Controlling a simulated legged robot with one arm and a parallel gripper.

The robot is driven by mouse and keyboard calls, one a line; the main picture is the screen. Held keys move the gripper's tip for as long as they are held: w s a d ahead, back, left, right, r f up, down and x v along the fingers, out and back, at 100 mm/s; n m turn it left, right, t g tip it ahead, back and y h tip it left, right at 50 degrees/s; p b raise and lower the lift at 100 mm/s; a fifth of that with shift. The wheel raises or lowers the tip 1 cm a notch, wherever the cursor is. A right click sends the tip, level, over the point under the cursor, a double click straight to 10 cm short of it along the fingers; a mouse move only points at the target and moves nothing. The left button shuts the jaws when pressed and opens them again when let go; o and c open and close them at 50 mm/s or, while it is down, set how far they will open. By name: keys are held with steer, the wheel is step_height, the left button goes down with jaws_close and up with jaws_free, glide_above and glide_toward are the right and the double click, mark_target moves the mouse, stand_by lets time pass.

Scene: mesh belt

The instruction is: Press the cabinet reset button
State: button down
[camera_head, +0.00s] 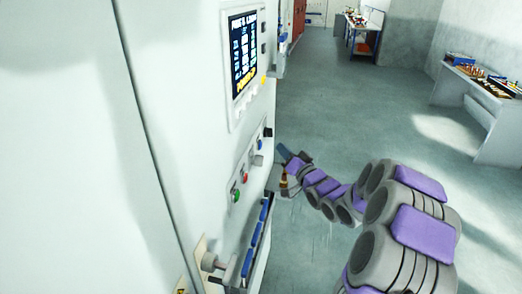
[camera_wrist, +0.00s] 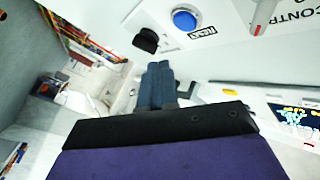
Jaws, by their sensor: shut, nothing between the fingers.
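The white cabinet (camera_head: 190,110) stands at the left in the head view. In the wrist view its panel carries a round blue button (camera_wrist: 185,19) with a small label beside it that seems to read RESET. I cannot make out the blue button clearly in the head view. My gripper (camera_head: 283,152) is beside the panel, on its right in the head view. In the wrist view my gripper (camera_wrist: 160,68) is shut and empty, its fingertips below the blue button in the picture and apparently apart from it.
A black knob (camera_wrist: 146,40) sits left of the blue button. Green (camera_head: 235,196) and red (camera_head: 243,176) buttons are lower on the panel, under a lit screen (camera_head: 243,52). A blue handle rail (camera_head: 256,240) juts out below. Open floor (camera_head: 330,105) lies to the right, with a bench (camera_head: 485,115) beyond.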

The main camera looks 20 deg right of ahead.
mark_target(260, 145)
steer(key=shift+w+a, duration=0.5)
steer(key=shift+a, duration=0.2)
steer(key=shift+w+a, duration=0.5)
steer(key=shift+a, duration=0.15)
steer(key=shift+a, duration=0.1)
stand_by(1.1)
steer(key=shift+w+a+r+p, duration=0.1)
steer(key=shift+w+a+p, duration=0.05)
steer(key=shift+a+p, duration=0.2)
steer(key=shift+w+a, duration=0.25)
steer(key=shift+a, duration=0.15)
stand_by(0.9)
steer(key=shift+d, duration=0.1)
steer(key=shift+s+d+p, duration=0.45)
steer(key=shift+d, duration=0.2)
